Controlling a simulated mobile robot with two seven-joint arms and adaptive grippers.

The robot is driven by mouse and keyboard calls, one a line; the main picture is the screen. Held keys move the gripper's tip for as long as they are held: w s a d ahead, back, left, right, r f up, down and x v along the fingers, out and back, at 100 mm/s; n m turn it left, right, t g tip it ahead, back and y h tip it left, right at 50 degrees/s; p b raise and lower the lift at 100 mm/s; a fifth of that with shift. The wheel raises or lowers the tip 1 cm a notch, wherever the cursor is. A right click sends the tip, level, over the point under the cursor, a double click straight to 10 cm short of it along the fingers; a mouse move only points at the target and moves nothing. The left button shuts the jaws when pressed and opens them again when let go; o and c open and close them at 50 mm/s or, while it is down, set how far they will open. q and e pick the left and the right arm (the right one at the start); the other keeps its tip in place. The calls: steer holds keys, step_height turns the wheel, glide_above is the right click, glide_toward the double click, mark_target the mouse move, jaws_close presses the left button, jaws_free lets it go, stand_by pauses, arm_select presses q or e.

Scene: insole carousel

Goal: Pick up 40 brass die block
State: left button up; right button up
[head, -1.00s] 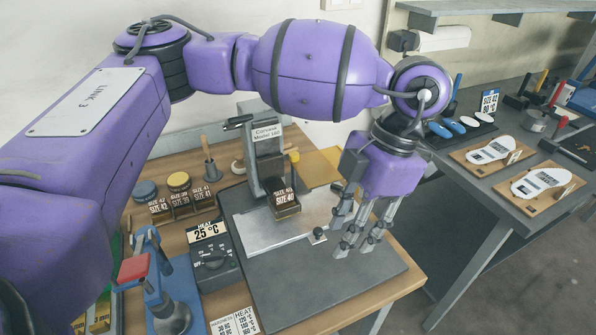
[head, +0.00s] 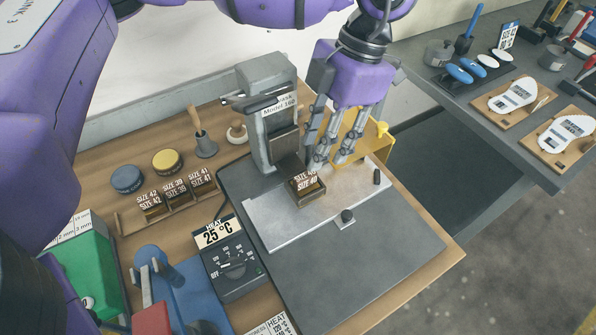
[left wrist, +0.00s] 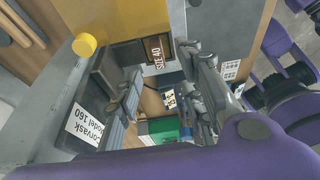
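The size 40 brass die block (head: 311,194) is a small dark and brass block with white "SIZE 40" lettering. It sits on the silver plate (head: 270,224) in front of the grey Corvask press (head: 265,80). It also shows in the left wrist view (left wrist: 158,47). My left gripper (head: 329,163) hangs pointing down just behind and right of the block. Its fingers are spread with a gap between them, and the left wrist view shows that gap empty (left wrist: 163,82). Whether a finger touches the block cannot be told. My right gripper is in neither current view.
Three die blocks, sizes 42, 39 and 41 (head: 177,193), stand in a wooden rack at left. A heat controller (head: 233,264) sits beside the dark base mat (head: 330,285). A yellow bracket (head: 372,147) is close right of my gripper. The mat's front is clear.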

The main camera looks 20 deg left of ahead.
mark_target(306, 175)
arm_select(q)
steer(key=x, duration=0.7)
steer(key=shift+a+p, duration=0.2)
steer(key=shift+p, duration=0.2)
jaws_close()
